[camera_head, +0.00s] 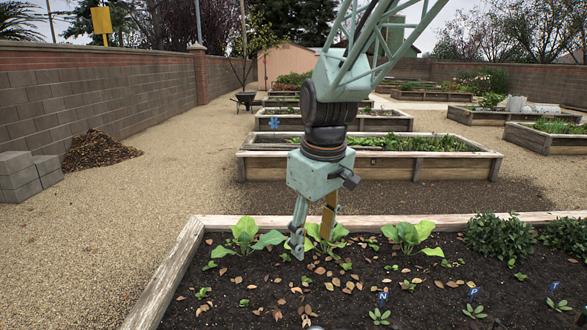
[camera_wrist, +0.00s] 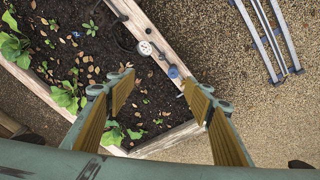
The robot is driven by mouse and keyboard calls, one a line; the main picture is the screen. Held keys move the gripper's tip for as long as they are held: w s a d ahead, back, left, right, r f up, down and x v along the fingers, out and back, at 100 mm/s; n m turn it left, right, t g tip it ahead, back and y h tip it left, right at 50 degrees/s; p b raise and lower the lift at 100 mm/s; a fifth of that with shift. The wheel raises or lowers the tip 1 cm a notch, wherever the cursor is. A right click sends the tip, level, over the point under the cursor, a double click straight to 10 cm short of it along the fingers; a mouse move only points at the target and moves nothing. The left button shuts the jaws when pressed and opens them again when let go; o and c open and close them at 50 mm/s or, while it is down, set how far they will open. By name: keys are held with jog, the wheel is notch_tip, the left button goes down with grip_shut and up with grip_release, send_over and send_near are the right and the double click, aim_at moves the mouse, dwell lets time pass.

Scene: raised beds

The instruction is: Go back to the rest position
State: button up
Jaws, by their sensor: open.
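My gripper (camera_head: 314,241) hangs below the pale green arm, fingers pointing down, over the near raised bed (camera_head: 187,252). Its two fingers are spread apart with nothing between them. In the wrist view my gripper (camera_wrist: 160,91) shows its yellow-brown inner pads wide apart, with the bed's wooden edge (camera_wrist: 147,30) and dark soil seen beyond them. How high it is above the soil is hard to tell.
Leafy plants (camera_head: 409,235) grow in the near bed, with bushes (camera_head: 499,236) and small blue markers (camera_head: 472,294) at right. A second bed (camera_head: 270,166) stands behind. Gravel is open at left, beside a mulch heap (camera_head: 99,149), grey blocks (camera_head: 22,175) and a wall (camera_head: 120,88).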

jog(key=s+d+r+m, duration=0.1)
jog(key=s+d+r, duration=0.25)
jog(key=s, duration=0.25)
jog(key=s+d+r+m+t, duration=0.1)
jog(key=s+d+r+m, duration=0.1)
jog(key=s+d+r, duration=0.3)
jog(key=s+d+r+m, duration=0.1)
jog(key=s+d, duration=0.1)
jog(key=s, duration=0.5)
jog(key=s+d+m, duration=0.2)
jog(key=s+d, duration=0.1)
jog(key=s, duration=0.6)
jog(key=s+d+m+t, duration=0.1)
jog(key=s+d+m, duration=0.1)
jog(key=s, duration=0.7)
jog(key=shift+s+d+f+h, duration=0.25)
jog(key=shift+d+f+h, duration=0.1)
jog(key=shift+d, duration=0.1)
